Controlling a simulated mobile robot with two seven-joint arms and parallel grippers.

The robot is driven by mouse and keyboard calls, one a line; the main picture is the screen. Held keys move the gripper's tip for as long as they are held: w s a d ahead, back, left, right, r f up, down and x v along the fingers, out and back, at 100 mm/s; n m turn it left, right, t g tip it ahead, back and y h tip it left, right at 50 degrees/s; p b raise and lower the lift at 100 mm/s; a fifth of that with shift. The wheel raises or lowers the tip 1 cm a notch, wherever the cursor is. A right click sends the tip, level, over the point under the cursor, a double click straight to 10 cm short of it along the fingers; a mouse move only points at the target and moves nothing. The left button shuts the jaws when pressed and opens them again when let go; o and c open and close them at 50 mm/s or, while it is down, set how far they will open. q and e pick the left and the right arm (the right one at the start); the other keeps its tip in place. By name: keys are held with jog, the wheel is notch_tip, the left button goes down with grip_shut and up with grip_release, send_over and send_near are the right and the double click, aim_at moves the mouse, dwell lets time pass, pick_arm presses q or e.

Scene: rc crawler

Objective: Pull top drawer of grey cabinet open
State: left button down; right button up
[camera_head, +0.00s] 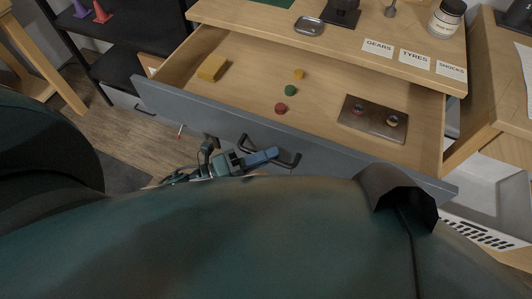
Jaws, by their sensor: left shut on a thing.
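The top drawer (240,68) of the grey cabinet stands pulled well out from under the wooden top. Its grey front (330,150) runs across the middle of the view. A dark bar handle (292,163) is on that front. My left gripper (270,154) is at the handle and shut on it; my own body hides much of its arm. My right gripper is not in view.
Inside the drawer lie a yellow block (212,68), small yellow, green and red pieces, and a metal plate (372,122) with two round parts. The wooden top (300,12) holds a metal tray, a jar and labels. A dark shelf (110,50) stands at left.

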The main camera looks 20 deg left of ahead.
pick_arm(q)
jog(key=c, duration=1.5)
grip_release()
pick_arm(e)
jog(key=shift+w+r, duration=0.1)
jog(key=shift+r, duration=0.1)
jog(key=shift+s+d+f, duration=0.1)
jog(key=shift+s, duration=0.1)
pick_arm(q)
jog(key=v, duration=1.3)
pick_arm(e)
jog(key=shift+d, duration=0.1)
